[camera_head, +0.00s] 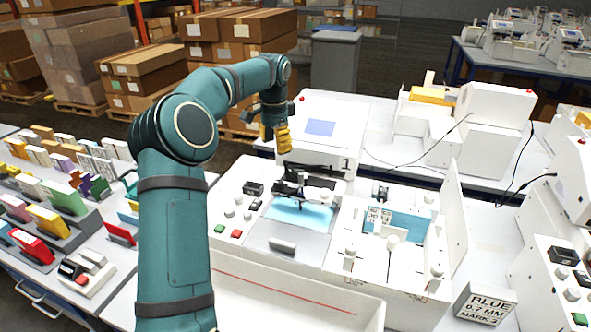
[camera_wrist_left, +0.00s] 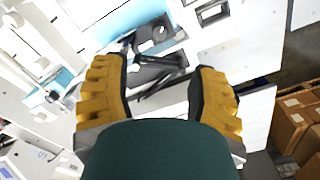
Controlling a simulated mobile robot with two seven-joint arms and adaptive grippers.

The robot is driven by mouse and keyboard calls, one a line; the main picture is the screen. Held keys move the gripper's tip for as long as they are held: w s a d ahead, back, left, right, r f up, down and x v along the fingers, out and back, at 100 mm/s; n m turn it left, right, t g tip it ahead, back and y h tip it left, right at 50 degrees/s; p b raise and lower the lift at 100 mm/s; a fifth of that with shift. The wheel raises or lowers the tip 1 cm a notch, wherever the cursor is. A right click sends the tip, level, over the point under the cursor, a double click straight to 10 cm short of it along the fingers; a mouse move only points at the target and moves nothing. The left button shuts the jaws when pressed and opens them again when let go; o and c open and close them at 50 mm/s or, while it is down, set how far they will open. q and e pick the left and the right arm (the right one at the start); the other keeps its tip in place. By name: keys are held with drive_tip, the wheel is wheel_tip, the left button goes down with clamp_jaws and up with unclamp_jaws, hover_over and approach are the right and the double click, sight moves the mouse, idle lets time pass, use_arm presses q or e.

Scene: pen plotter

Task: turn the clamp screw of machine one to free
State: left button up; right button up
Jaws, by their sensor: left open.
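Machine one (camera_head: 320,108) is a white plotter with a blue screen and a "1" on its front. Its black pen carriage (camera_head: 303,185) sits above a light blue sheet (camera_head: 298,213). The carriage also shows in the left wrist view (camera_wrist_left: 155,68), beyond and between the fingertips. The clamp screw is too small to tell apart from the other dark carriage parts. My left gripper (camera_head: 284,140) has yellow fingers and hangs in front of the machine's upper housing, above the carriage. In the left wrist view the gripper (camera_wrist_left: 162,85) is open and nothing is held between its fingers.
Right of the carriage is an open white bay with a blue panel (camera_head: 408,222) and several knobs. A white tray (camera_head: 290,300) stands in front. A sign (camera_head: 485,303) reads "BLUE 0.7 MM MARK 3". Coloured items stand on the left table. Another plotter (camera_head: 490,115) stands behind right.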

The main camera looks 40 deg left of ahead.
sight(278, 182)
drive_tip(key=shift+w, duration=0.25)
use_arm(q)
wheel_tip(278, 182, down, 14)
drive_tip(key=shift+w+r+b, duration=0.1)
drive_tip(key=shift+r+b, duration=0.1)
drive_tip(key=shift+b, duration=0.6)
use_arm(e)
drive_tip(key=shift+s+f, duration=0.1)
drive_tip(key=shift+f, duration=0.7)
use_arm(q)
clamp_jaws()
